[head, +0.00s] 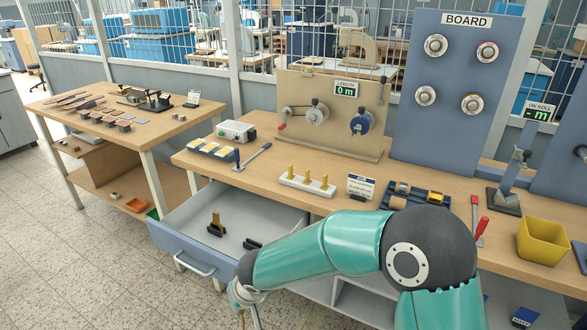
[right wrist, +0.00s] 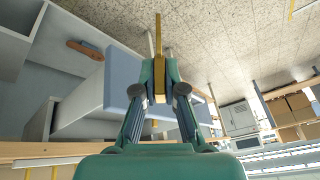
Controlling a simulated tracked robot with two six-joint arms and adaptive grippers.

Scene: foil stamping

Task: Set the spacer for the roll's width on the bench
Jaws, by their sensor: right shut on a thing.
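My right arm reaches across the front of the bench, and its gripper (head: 243,294) is low in front of the open drawer (head: 189,243). In the right wrist view the gripper (right wrist: 159,90) is shut on a narrow yellow piece (right wrist: 158,38) that sticks out beyond the fingers; I cannot tell its full shape. A black-based piece with a yellow post (head: 215,223) stands in the drawer, and a dark piece (head: 252,243) lies beside it. A white block with several yellow posts (head: 306,183) sits on the bench (head: 215,172). My left gripper is not in view.
A winding stand (head: 330,130) reading 0 m is behind, and a board (head: 455,75) with several rolls stands to its right. A blue tray (head: 418,194), a card (head: 361,187) and a yellow bin (head: 541,241) are on the bench. A side table (head: 175,120) is at left.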

